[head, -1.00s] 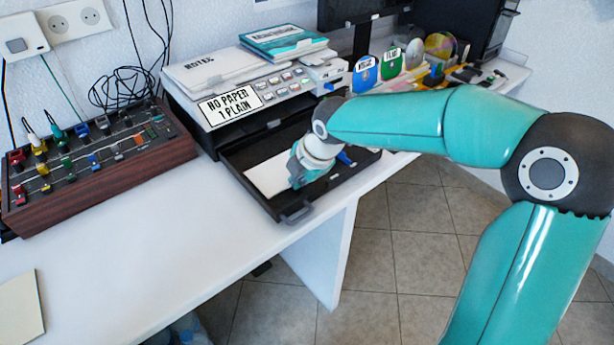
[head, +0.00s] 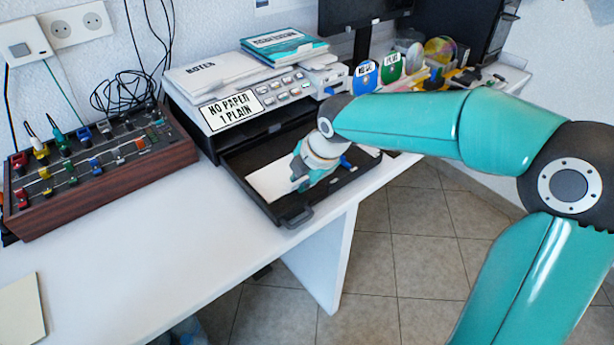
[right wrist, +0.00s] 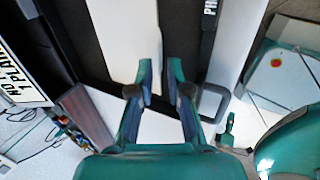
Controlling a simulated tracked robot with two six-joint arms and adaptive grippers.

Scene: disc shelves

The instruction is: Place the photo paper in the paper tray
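The paper tray (head: 297,207) is a dark drawer pulled out below the printer. White photo paper (head: 268,182) lies in it, partly hidden by my right gripper and arm. My right gripper (head: 300,184) is over the paper in the tray, pointing down. In the right wrist view its two fingers (right wrist: 160,66) stand apart, with a gap between the tips. The white paper (right wrist: 122,38) shows beyond and between them, inside the dark tray (right wrist: 185,35). Whether the fingertips touch the paper I cannot tell. My left gripper is not in view.
The printer (head: 285,98) carries a sign reading "NO PAPER 1 PLAIN" and stacked booklets. A wooden mixer box (head: 105,172) stands left on the white desk (head: 150,260). Disc holders (head: 391,66) stand behind my right arm. The desk's front left is mostly clear.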

